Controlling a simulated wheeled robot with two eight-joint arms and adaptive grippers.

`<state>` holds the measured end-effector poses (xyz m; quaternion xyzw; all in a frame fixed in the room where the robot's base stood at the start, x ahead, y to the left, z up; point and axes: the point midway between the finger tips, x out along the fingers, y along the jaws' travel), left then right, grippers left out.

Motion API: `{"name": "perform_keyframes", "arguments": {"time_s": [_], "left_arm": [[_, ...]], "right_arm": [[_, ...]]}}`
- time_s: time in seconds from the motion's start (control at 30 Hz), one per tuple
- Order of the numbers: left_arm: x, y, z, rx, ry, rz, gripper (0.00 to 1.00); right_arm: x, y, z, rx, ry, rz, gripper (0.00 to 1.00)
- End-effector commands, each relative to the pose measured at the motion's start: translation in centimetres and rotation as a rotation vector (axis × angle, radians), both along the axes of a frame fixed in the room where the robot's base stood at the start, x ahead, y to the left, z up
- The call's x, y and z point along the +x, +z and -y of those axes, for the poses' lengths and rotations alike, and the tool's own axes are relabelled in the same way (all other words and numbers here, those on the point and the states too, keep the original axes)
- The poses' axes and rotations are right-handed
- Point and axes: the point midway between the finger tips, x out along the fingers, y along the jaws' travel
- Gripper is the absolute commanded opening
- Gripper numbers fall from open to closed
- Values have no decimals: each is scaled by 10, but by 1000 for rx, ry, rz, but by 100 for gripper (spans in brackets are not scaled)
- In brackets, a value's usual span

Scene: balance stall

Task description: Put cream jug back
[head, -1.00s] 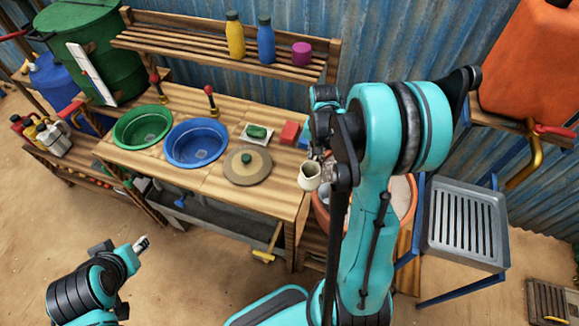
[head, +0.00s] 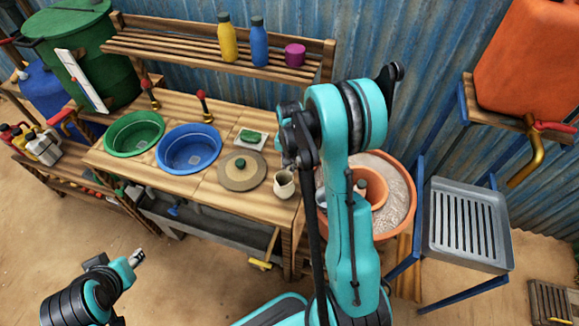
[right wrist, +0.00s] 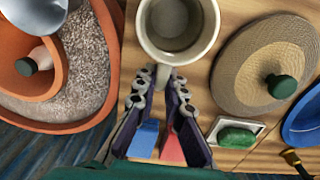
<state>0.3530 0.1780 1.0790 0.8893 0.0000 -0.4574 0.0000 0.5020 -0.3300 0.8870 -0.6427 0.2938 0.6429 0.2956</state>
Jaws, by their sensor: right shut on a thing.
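The cream jug (head: 284,184) is at the right end of the wooden worktop, right of the round woven lid. I cannot tell if its base touches the wood. In the right wrist view the jug (right wrist: 178,48) is upright and looks empty, with its handle between my fingers. My right gripper (right wrist: 165,80) is shut on this handle; in the head view my arm mostly hides it. My left gripper (head: 136,258) is away from the worktop at lower left, over the ground; its jaws are too small to judge.
The woven lid (head: 242,171) with a green knob lies close left of the jug. A soap dish (head: 251,139), blue basin (head: 187,148) and green basin (head: 134,135) are further left. A gravel-filled clay pot (head: 397,195) stands right.

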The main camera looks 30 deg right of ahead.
Motion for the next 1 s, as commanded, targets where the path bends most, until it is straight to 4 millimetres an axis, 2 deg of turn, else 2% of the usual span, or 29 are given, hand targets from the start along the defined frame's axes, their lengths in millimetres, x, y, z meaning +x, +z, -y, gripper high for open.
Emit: {"name": "perform_keyframes", "arguments": {"time_s": [0.17,0.2,0.23,0.27,0.63,0.77,1.0], "left_arm": [[0,-5,0,0,0,0,40],[0,-3,0,0,0,0,40],[0,-3,0,0,0,0,40],[0,-3,0,0,0,0,40],[0,2,0,0,0,0,40],[0,7,0,0,0,0,40],[0,22,0,0,0,0,40]], "right_arm": [[0,-4,0,0,0,0,0],[0,-3,0,0,0,0,21],[0,-3,0,0,0,0,29],[0,-3,0,0,0,0,31],[0,2,0,0,0,0,31],[0,22,0,0,0,0,31],[0,77,0,0,0,0,31]]}}
